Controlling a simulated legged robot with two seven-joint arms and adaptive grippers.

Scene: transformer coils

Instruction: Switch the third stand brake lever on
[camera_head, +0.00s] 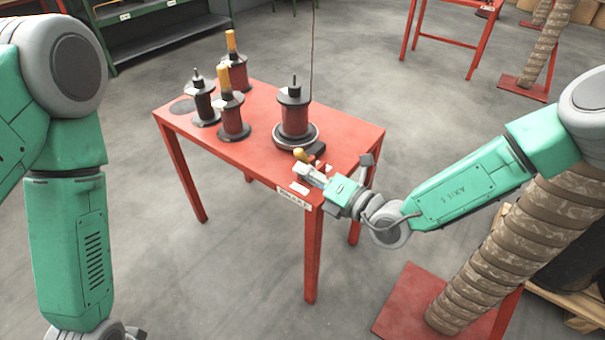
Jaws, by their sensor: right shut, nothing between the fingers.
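A red table (250,155) carries several dark coil stands. One coil (294,110) sits on a round stand base (296,137) near the table's right part. A small lever with a yellow-orange knob (299,154) shows in front of this base; which stand it belongs to is hard to tell. My right gripper (307,171) is shut and empty, low over the table's front right corner, just in front of the knob. Whether it touches the lever is unclear, as gripper and lever parts overlap.
Coils with yellow tops (224,80) stand at the table's back left. A white label (293,198) is on the front edge. A thin cable hangs above the right coil. A brown wrapped column (500,262) on a red base plate (405,305) stands at the right.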

